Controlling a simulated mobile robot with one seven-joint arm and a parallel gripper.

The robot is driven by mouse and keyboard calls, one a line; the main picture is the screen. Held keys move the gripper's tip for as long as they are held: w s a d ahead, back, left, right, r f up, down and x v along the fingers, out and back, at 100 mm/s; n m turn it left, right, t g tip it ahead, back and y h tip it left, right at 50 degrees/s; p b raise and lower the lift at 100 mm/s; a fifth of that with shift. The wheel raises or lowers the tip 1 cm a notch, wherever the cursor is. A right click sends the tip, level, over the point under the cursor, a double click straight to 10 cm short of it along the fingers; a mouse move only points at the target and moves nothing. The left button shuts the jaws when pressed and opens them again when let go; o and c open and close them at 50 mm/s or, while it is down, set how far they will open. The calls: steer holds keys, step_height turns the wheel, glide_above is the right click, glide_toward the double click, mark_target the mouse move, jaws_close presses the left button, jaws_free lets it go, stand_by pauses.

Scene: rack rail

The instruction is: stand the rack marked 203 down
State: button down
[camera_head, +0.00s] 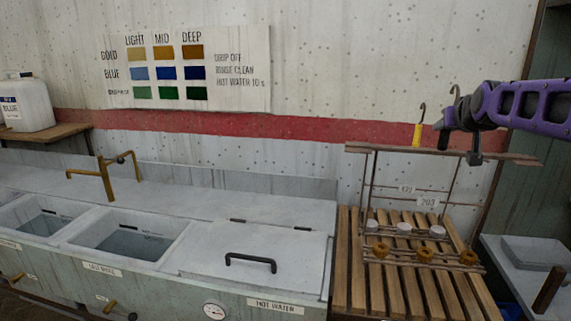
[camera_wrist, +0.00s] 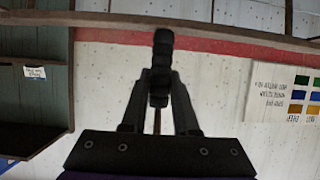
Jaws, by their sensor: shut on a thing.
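The rack marked 203 (camera_head: 428,202) is a wire frame with a dark top bar, a white tag and several orange-brown rolls along its lower rails. It is upright over the slatted wooden stand (camera_head: 355,285). I cannot tell whether its base touches the slats. My gripper (camera_head: 442,127) is above the top bar, coming in from the right. In the wrist view, my gripper (camera_wrist: 160,92) is shut on a dark ribbed grip (camera_wrist: 161,55), apparently the rack's handle. A second rack with a yellow handle (camera_head: 417,134) and white rolls overlaps it; its tag is hard to read.
A sink counter with a closed hot-water lid (camera_head: 250,248) is left of the stand. A grey bench (camera_head: 530,260) with a tray is at right. A colour chart (camera_head: 187,68) hangs on the wall. Slats show bare at the stand's front.

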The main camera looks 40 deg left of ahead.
mark_target(444, 149)
steer(key=shift+f+b, duration=2.05)
steer(key=shift+f, duration=0.75)
steer(key=shift+f+b, duration=0.4)
steer(key=shift+f, duration=1)
steer(key=c, duration=0.7)
jaws_free()
steer(key=shift+o, duration=0.7)
steer(key=shift+f, duration=0.25)
steer(key=o, duration=0.6)
steer(key=shift+r, duration=0.1)
steer(key=shift+c, duration=0.2)
steer(key=shift+s, duration=0.1)
